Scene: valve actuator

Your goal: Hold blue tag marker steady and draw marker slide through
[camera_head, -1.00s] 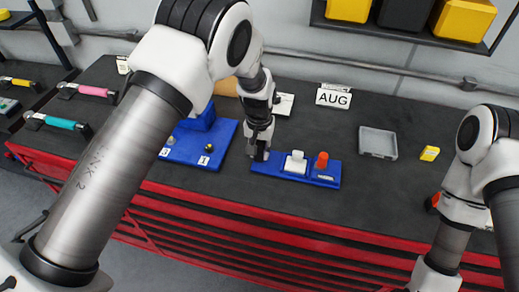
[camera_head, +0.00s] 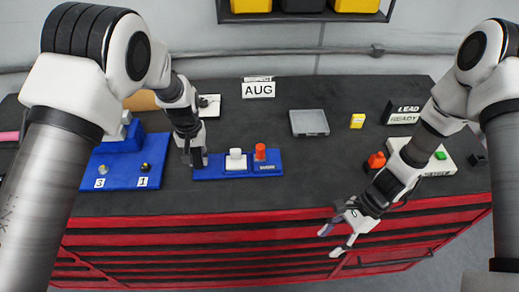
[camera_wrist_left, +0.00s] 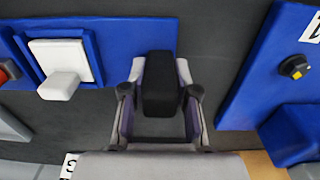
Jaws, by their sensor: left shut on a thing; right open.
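The blue tag marker (camera_head: 209,171) is a flat blue base lying on the dark bench, with a white slide block (camera_head: 236,161) and an orange-red knob (camera_head: 260,152) on top. The white block also shows in the left wrist view (camera_wrist_left: 62,68), beside the fingers. My left gripper (camera_head: 196,160) points down at the base's left end. In the left wrist view my left gripper (camera_wrist_left: 159,100) is shut on a black block (camera_wrist_left: 160,82) at that end. My right gripper (camera_head: 340,238) is open and empty, in front of the bench edge, apart from the marker.
A larger blue board (camera_head: 120,172) with knobs stands to the left. An AUG sign (camera_head: 258,88), a grey tray (camera_head: 309,122) and a yellow block (camera_head: 357,121) are behind. A LEAD READY sign (camera_head: 403,113) and a panel (camera_head: 438,162) are right.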

